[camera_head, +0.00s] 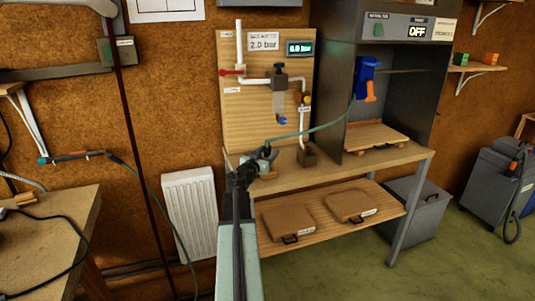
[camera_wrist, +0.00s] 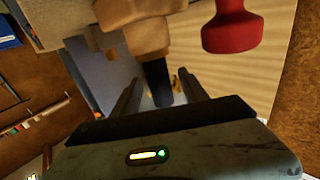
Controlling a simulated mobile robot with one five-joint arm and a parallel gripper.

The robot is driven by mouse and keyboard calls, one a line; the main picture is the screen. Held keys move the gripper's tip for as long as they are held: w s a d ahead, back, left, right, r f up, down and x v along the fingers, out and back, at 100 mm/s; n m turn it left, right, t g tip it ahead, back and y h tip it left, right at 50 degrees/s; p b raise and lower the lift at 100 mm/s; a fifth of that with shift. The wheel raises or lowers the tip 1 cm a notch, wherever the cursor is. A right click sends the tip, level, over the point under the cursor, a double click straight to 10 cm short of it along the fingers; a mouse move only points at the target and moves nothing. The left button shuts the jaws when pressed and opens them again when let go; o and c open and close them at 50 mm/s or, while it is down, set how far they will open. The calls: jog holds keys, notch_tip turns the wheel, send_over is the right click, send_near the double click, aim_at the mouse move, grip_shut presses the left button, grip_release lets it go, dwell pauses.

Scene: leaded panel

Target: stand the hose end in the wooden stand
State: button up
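My gripper (camera_head: 262,160) is over the left end of the wooden bench, at the near end of a teal hose (camera_head: 315,130). In the wrist view my gripper (camera_wrist: 158,78) has its fingers on either side of a dark blue stub (camera_wrist: 157,82) below a tan fitting (camera_wrist: 148,36). Gaps show between fingers and stub, so it appears open. The stub seems to be part of the hose end, but I cannot tell for certain.
A red knob (camera_wrist: 231,28) is close by in the wrist view. The pipe board (camera_head: 250,120) rises behind the bench (camera_head: 385,157). A blue and orange holder (camera_head: 367,78) on the grey cabinet meets the hose's far end. A wooden tray (camera_head: 375,133) is at right.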

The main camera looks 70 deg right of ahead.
jog(key=shift+a, duration=0.1)
jog(key=a, duration=0.7)
jog(key=shift+w+a, duration=0.3)
jog(key=shift+w, duration=0.05)
dwell(0.4)
